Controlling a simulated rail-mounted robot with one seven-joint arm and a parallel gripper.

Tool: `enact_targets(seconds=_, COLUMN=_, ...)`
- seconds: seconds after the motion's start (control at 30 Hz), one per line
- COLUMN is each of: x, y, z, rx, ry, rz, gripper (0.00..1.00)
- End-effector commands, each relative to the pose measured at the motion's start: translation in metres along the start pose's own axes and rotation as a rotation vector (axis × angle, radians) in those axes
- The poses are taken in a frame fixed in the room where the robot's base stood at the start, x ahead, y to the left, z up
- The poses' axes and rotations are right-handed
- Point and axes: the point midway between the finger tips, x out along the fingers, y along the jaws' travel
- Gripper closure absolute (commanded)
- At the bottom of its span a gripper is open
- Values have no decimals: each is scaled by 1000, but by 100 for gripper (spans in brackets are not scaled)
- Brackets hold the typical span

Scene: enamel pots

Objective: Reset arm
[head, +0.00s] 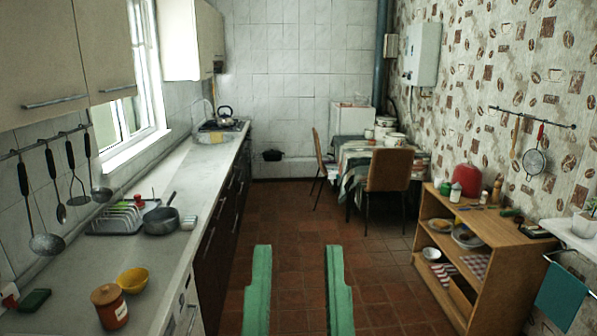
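My gripper and arm do not show in the head view, so I cannot see the gripper's pose or whether it holds anything. A dark grey saucepan (161,221) sits on the left counter (185,190), beside a dish rack with plates (118,217). A kettle (224,116) stands on the stove at the counter's far end.
Two green bars (257,290) (339,290) rise at the bottom centre; I cannot tell what they belong to. A yellow bowl (132,281) and an orange jar (109,307) are on the near counter. A wooden shelf (500,225) stands right. The tiled floor between is clear.

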Motion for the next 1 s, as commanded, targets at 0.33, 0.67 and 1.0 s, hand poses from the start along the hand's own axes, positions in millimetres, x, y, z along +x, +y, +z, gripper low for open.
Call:
enact_targets(seconds=0.33, x=118, y=-4, z=-170, rx=8, ry=-2, rz=-6, gripper=67)
enact_targets(seconds=0.67, x=160, y=-5, z=-229, rx=13, ry=-3, rz=-9, gripper=67)
enact_targets(seconds=1.0, x=153, y=-5, z=-220, rx=12, ry=-3, rz=-9, gripper=67)
